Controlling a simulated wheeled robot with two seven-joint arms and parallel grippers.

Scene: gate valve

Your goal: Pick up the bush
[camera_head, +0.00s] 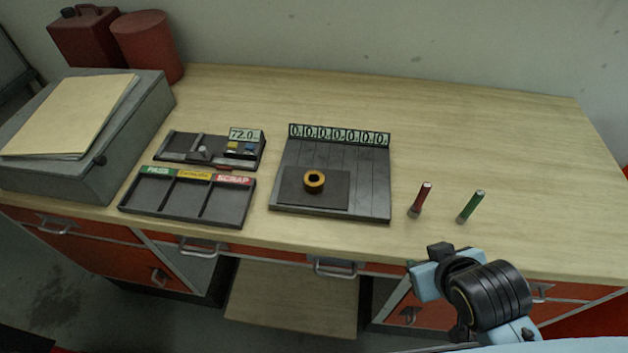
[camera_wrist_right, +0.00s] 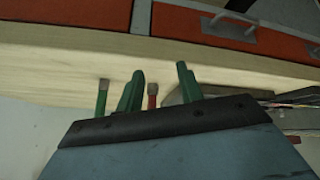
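The bush (camera_head: 314,181) is a short brass-coloured ring with a dark hole. It lies on a dark pad on the grey grooved plate (camera_head: 372,190) at the middle of the bench. My right gripper (camera_head: 428,262) is at the bench's front edge, to the right of and in front of the bush, well apart from it. In the right wrist view its two green fingers (camera_wrist_right: 159,90) stand apart with nothing held between them. The bush cannot be made out in that view. My left gripper is not in view.
A labelled three-compartment tray (camera_head: 186,215) and a small gauge with a 72.0 display (camera_head: 244,135) are to the left. The bench's back right is clear.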

